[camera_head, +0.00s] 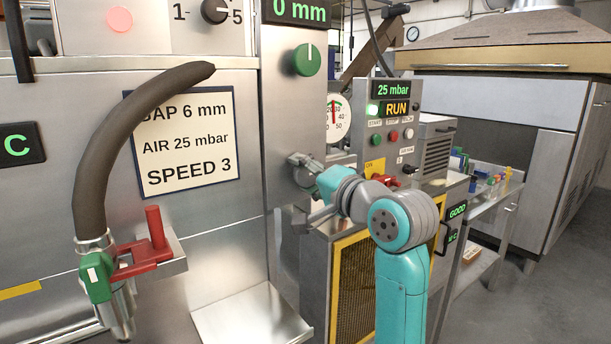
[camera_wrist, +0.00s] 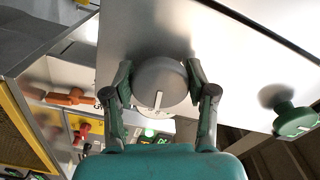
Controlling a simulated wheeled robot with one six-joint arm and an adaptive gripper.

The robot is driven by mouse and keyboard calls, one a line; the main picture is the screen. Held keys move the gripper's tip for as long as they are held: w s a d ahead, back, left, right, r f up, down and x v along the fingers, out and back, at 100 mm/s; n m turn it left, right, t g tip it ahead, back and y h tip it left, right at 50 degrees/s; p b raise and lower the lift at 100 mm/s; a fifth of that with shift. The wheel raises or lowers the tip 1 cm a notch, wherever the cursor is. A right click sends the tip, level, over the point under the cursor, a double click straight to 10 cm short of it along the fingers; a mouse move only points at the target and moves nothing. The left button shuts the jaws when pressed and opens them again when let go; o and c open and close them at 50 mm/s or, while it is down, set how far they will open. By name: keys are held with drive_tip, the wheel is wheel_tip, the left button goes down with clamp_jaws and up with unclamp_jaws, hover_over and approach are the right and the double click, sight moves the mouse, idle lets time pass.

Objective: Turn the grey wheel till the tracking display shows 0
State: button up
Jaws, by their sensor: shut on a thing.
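The grey wheel (camera_wrist: 160,86) sits on a metal panel in the wrist view, a white mark on its face. My gripper (camera_wrist: 159,68) is shut on the wheel, one finger on each side of it. In the head view my gripper (camera_head: 308,170) meets the wheel on the front of the metal column, and the wheel is mostly hidden there. A display (camera_head: 296,11) at the top of that column reads 0 mm in green. Its upper edge is cut off by the picture.
A green knob (camera_head: 307,60) is above the wheel on the same column. A hose with a green-and-red valve (camera_head: 98,280) is at left. A sign (camera_head: 185,140) reads gap 6 mm, air 25 mbar, speed 3. A control box (camera_head: 391,125) stands right.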

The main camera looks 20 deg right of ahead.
drive_tip(key=shift+m, duration=0.9)
drive_tip(key=o, duration=1.2)
drive_tip(key=shift+c, duration=0.2)
drive_tip(key=v, duration=1.2)
